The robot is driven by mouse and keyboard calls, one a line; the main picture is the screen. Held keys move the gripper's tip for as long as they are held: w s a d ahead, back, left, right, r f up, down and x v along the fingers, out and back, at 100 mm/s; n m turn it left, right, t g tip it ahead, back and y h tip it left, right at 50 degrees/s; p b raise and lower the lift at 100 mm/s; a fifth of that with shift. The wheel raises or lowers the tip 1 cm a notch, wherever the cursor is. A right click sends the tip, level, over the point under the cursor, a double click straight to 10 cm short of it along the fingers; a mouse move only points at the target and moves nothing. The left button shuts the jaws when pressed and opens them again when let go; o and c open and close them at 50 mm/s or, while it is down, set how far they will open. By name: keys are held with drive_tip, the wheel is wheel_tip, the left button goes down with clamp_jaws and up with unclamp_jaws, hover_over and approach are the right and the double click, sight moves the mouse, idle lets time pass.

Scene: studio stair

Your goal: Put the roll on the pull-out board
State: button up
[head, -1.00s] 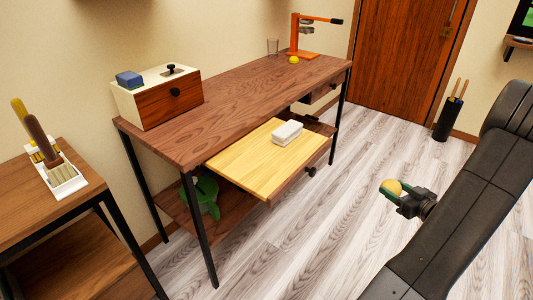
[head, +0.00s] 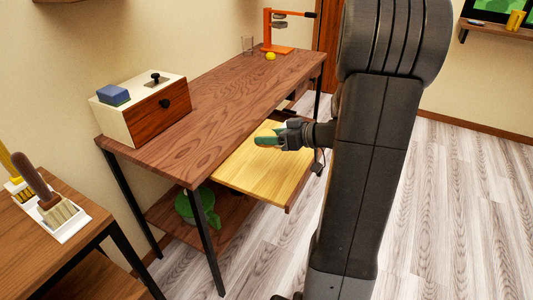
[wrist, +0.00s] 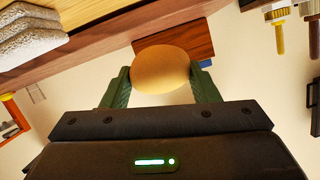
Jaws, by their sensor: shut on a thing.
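The roll (wrist: 161,69) is a tan, rounded piece between the two green fingers of my gripper (wrist: 162,82) in the wrist view. My gripper (head: 268,138) is shut on it; in the head view the fingers and the dark wrist hide the roll. The pull-out board (head: 243,178) is pale yellow wood, drawn out from the front of the dark wooden desk (head: 205,105). My gripper appears over or in front of the board's far part; its height above the board is hard to tell. The board's edge (wrist: 100,12) also shows in the wrist view.
A box with a blue block (head: 140,105), a glass (head: 248,45) and an orange stand (head: 275,48) are on the desk. The board's near part is bare.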

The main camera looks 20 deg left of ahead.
hover_over(271, 167)
wheel_tip(271, 167, down, 4)
drive_tip(key=shift+w+f, duration=0.1)
drive_tip(key=shift+f+b, duration=0.4)
drive_tip(key=shift+f, duration=1.55)
drive_tip(key=shift+a+r, duration=0.1)
drive_tip(key=shift+f+b, duration=0.25)
drive_tip(key=shift+b, duration=0.15)
drive_tip(key=o, duration=1.1)
drive_tip(key=shift+r, duration=0.15)
drive_tip(key=shift+r+p, duration=0.15)
drive_tip(key=shift+p, duration=0.3)
drive_tip(key=v, duration=1.2)
